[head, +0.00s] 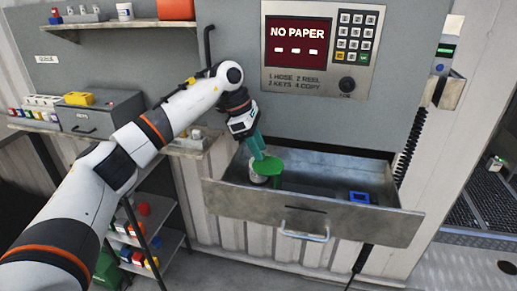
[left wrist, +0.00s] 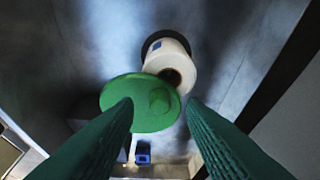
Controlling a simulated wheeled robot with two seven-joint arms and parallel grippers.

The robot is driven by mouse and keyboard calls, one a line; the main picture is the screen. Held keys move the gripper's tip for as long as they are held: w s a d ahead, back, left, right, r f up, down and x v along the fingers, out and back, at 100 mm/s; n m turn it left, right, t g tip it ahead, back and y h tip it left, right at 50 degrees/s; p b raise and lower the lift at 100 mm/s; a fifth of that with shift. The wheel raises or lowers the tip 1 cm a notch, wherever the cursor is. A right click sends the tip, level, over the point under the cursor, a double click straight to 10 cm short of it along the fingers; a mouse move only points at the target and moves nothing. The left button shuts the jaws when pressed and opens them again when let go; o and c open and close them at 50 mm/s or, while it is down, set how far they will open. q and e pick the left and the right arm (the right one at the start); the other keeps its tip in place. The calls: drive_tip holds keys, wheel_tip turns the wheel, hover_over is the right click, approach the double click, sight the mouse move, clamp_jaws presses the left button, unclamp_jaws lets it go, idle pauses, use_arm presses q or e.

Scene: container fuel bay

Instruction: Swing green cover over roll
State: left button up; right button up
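The open drawer (head: 310,218) of the grey machine holds a white roll (head: 258,179) at its left end. The round green cover (head: 268,167) sits beside the roll. In the left wrist view the green cover (left wrist: 135,118) has a small raised knob and overlaps the near edge of the roll (left wrist: 166,58), whose core hole still shows. My left gripper (head: 257,150) points down just above the cover. Its green fingers (left wrist: 160,108) are apart, with the knob in view between them. I cannot tell whether they touch it. My right gripper is not in view.
A blue block (head: 359,198) lies in the drawer's right part; it also shows in the left wrist view (left wrist: 143,153). The drawer's handle (head: 303,236) is at its front. The panel screen (head: 298,41) above reads "NO PAPER". A shelf with a grey box (head: 100,115) stands left.

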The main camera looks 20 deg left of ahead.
use_arm(q)
drive_tip(key=b+v, duration=0.2)
drive_tip(key=v, duration=0.9)
drive_tip(key=shift+s+a, duration=0.1)
drive_tip(key=shift+a, duration=0.05)
